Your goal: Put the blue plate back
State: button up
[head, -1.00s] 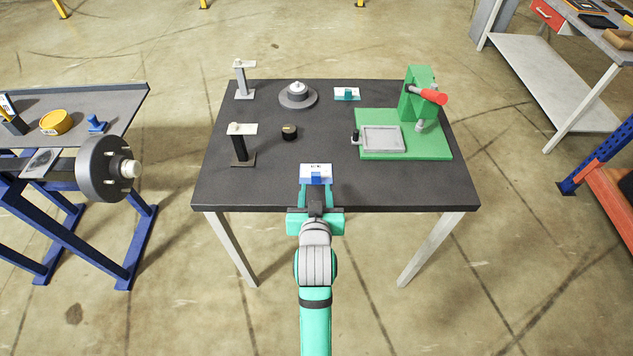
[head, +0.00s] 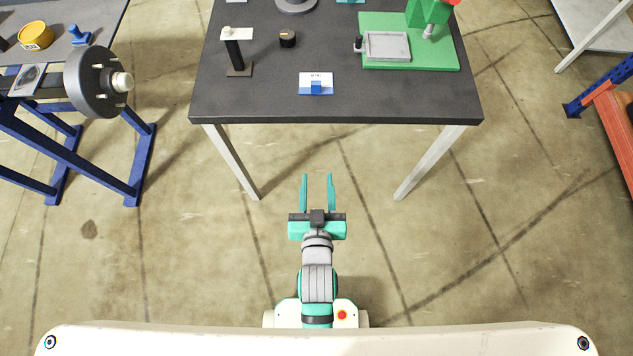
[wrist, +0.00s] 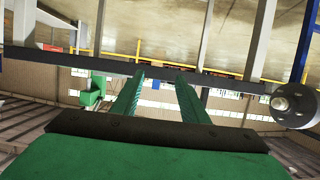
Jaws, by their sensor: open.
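The blue plate (head: 316,84), a small white plate with a blue block at its front, lies flat near the front edge of the dark table (head: 270,95) in the head view. My gripper (head: 317,177) is open and empty, out over the floor in front of the table, pointing toward it. A clear gap separates the fingertips from the plate. In the wrist view my two green fingers (wrist: 158,76) are apart with nothing between them, and the table's edge crosses the picture.
A black stand (head: 237,55) and a small dark knob (head: 287,39) are behind the plate, to its left. A green press base (head: 445,55) with a grey tray is at right. A blue-framed bench (head: 65,150) with a round chuck stands left. The floor before the table is clear.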

jog(key=s+r+t, duration=0.1)
jog(key=s+r, duration=0.1)
jog(key=s, duration=1.6)
jog(key=shift+r, duration=0.3)
